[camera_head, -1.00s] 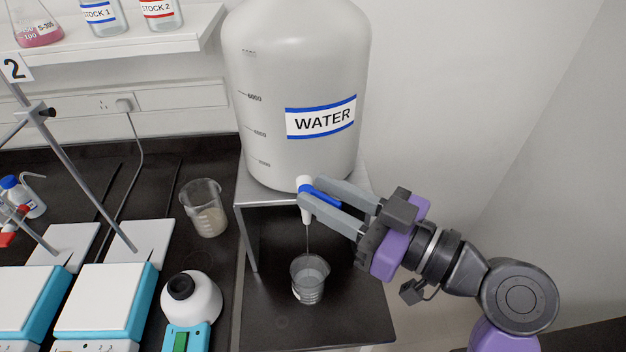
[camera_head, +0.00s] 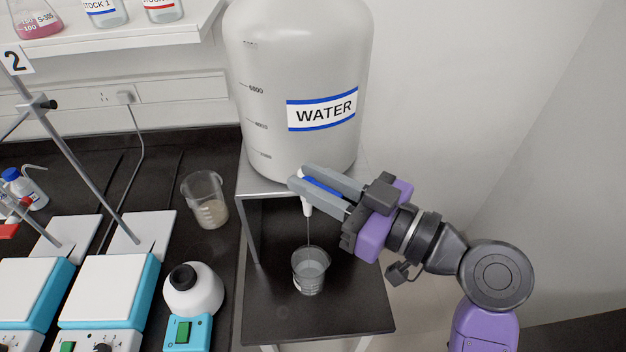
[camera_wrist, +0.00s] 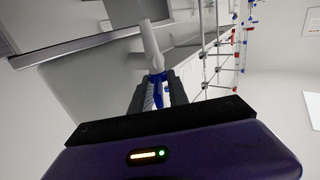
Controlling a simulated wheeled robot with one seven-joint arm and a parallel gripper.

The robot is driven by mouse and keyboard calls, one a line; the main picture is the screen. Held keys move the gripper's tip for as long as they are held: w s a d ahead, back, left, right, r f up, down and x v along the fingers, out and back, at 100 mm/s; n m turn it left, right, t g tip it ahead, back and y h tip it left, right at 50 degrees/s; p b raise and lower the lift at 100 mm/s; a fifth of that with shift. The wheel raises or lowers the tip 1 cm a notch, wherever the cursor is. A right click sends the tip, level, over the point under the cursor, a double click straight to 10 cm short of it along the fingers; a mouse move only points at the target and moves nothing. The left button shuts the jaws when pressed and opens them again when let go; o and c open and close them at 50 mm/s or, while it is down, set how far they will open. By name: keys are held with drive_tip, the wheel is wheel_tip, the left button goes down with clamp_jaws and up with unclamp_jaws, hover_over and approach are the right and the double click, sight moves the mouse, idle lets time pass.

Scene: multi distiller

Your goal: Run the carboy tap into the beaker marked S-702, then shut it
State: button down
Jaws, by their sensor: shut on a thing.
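A large carboy labelled WATER (camera_head: 290,60) stands on a raised stand at the centre of the head view. Its white tap (camera_head: 307,208) with a blue lever (camera_head: 322,186) sticks out low at its front. My gripper (camera_head: 300,176) is shut on the blue lever, one finger on each side. The wrist view shows the tap (camera_wrist: 151,45) and the blue lever (camera_wrist: 157,88) between the fingers. A thin stream runs from the spout into a small beaker (camera_head: 310,272) below. The beaker holds some clear liquid; its label is not readable here.
Another beaker (camera_head: 205,200) with pale contents stands left of the stand (camera_head: 250,225). A vortex-like device (camera_head: 192,290) and hotplates (camera_head: 108,290) fill the bench at left. A shelf (camera_head: 140,40) holds labelled stock bottles. Right of my arm is open floor and wall.

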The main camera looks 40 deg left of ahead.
drive_tip(key=shift+f+b, duration=0.15)
drive_tip(key=shift+b, duration=0.2)
drive_tip(key=shift+w+f+n+g+b, duration=0.15)
drive_tip(key=shift+n+g+b, duration=0.45)
drive_tip(key=shift+b, duration=0.65)
drive_tip(key=n+g+h+b, duration=0.1)
drive_tip(key=g+b, duration=0.2)
drive_tip(key=b, duration=0.1)
drive_tip(key=shift+w+n, duration=0.1)
drive_tip(key=shift+n, duration=0.2)
drive_tip(key=n+g+h+b, duration=0.2)
drive_tip(key=g+b, duration=0.1)
drive_tip(key=b, duration=0.1)
drive_tip(key=shift+a+n+g+h+b, duration=0.15)
drive_tip(key=shift+n+g+h+b, duration=0.15)
drive_tip(key=shift+n+b, duration=0.1)
drive_tip(key=shift+w+r+n+g+h+b, duration=0.1)
drive_tip(key=shift+r+n+g+h+b, duration=0.05)
drive_tip(key=shift+n+g+h+b, duration=0.45)
drive_tip(key=shift+r+n+g+h+b, duration=0.15)
drive_tip(key=shift+n+g+h+b, duration=0.3)
drive_tip(key=shift+g+h, duration=0.2)
drive_tip(key=c, duration=1.6)
unclamp_jaws()
drive_tip(key=shift+o, duration=0.2)
